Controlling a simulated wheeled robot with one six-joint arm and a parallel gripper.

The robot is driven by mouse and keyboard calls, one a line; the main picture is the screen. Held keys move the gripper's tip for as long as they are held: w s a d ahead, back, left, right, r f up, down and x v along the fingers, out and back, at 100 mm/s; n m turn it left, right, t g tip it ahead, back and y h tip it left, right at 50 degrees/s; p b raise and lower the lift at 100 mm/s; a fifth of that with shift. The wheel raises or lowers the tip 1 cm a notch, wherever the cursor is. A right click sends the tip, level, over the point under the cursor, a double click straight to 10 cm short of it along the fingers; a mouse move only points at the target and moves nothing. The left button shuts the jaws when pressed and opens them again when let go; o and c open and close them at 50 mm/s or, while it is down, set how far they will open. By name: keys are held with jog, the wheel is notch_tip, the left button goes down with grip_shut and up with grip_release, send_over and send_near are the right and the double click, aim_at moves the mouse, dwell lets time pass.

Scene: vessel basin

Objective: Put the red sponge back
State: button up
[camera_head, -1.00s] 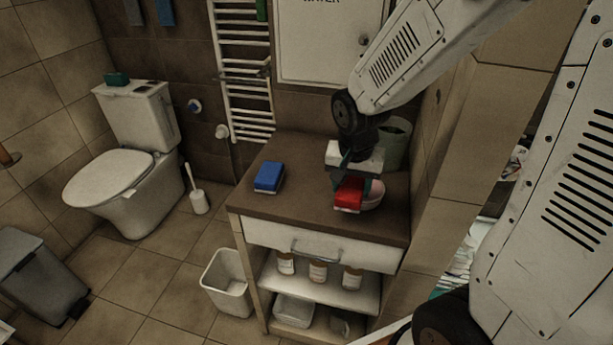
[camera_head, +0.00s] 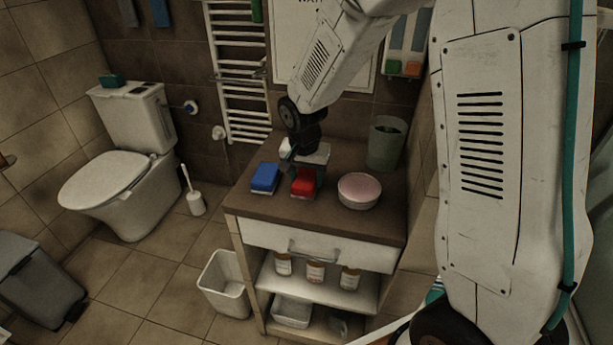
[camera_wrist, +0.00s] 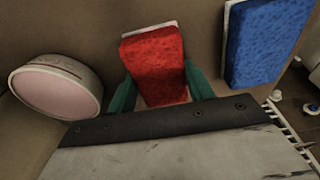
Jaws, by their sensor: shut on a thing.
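The red sponge (camera_head: 303,183) is between the fingers of my gripper (camera_head: 306,176), over the brown top of the cabinet (camera_head: 345,222). In the wrist view the red sponge (camera_wrist: 155,64) shows with a pale layer at its far end, and the green fingers of my gripper (camera_wrist: 160,88) are shut on its sides. I cannot tell whether the sponge touches the top. The blue sponge (camera_head: 265,178) lies just to its left in the head view and also shows in the wrist view (camera_wrist: 268,42), apart from the red one.
A round pink-topped dish (camera_head: 358,191) stands to the right on the cabinet. A grey-green cup (camera_head: 385,143) stands behind it. A towel radiator (camera_head: 238,70) is on the wall behind. A white bin (camera_head: 226,283) stands on the floor at left. The cabinet's front top is clear.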

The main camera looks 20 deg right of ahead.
aim_at(305, 181)
jog(key=o, duration=0.9)
jog(key=shift+f, duration=0.1)
jog(key=shift+c, duration=0.2)
notch_tip(305, 181, up, 12)
jog(key=s+a, duration=0.1)
jog(key=s, duration=0.1)
jog(key=s+d+r+n, duration=0.1)
jog(key=s+r+n, duration=0.1)
jog(key=s, duration=0.7)
jog(key=s+d+r+n, duration=0.1)
jog(key=s+r+n, duration=0.1)
jog(key=s, duration=0.7)
jog(key=s+d+r+n+y, duration=0.1)
jog(key=s+d+r+n, duration=0.1)
jog(key=s, duration=0.8)
notch_tip(305, 181, up, 2)
jog(key=shift+r+n, duration=0.1)
jog(key=shift+n, duration=0.5)
jog(key=shift+d, duration=0.1)
